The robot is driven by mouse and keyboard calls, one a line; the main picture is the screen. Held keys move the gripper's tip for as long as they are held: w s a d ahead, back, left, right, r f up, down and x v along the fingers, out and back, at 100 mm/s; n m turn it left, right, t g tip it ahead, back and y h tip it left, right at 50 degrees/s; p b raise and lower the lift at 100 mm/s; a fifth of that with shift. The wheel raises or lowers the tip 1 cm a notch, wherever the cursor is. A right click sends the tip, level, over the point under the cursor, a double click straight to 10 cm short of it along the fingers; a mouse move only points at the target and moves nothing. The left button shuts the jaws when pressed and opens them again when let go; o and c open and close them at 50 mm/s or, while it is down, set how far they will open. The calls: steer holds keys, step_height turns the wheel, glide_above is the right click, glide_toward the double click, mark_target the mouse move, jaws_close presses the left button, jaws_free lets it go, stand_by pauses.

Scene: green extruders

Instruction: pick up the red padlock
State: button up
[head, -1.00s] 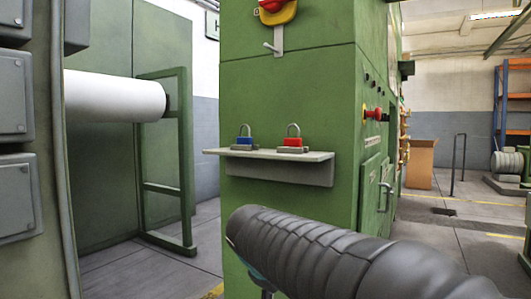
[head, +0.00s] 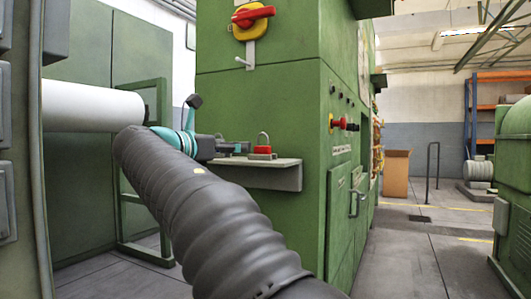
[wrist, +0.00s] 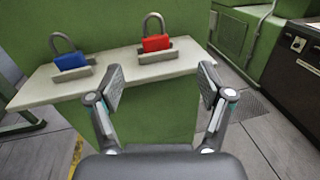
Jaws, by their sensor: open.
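The red padlock (head: 262,149) stands upright with its shackle up on a small grey holder on the shelf (head: 281,165). In the wrist view the red padlock (wrist: 155,42) is just beyond and slightly left of the middle of my gripper (wrist: 160,88). The jaws are apart with nothing between them. In the head view my gripper (head: 236,149) is at shelf height, left of the red padlock and apart from it. A blue padlock (wrist: 71,61) stands to its left in the wrist view; in the head view my gripper and arm hide it.
The shelf is fixed to the green machine (head: 262,100). A red and yellow rotary switch (head: 253,18) and a small peg are above. A white roll (head: 90,106) is at the left. Open floor (head: 410,250) lies right of the machine.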

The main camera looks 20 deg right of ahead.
steer(key=x, duration=0.7)
steer(key=shift+w+d, duration=0.15)
steer(key=shift+w, duration=0.05)
steer(key=shift+w+a+x, duration=0.1)
steer(key=shift+w+x, duration=0.05)
steer(key=shift+x, duration=0.75)
steer(key=shift+w+a+x, duration=0.1)
steer(key=shift+w+x, duration=0.05)
steer(key=shift+x, duration=0.75)
steer(key=shift+w+x, duration=0.15)
steer(key=shift+x, duration=0.7)
steer(key=shift+f, duration=0.15)
steer(key=c, duration=1.3)
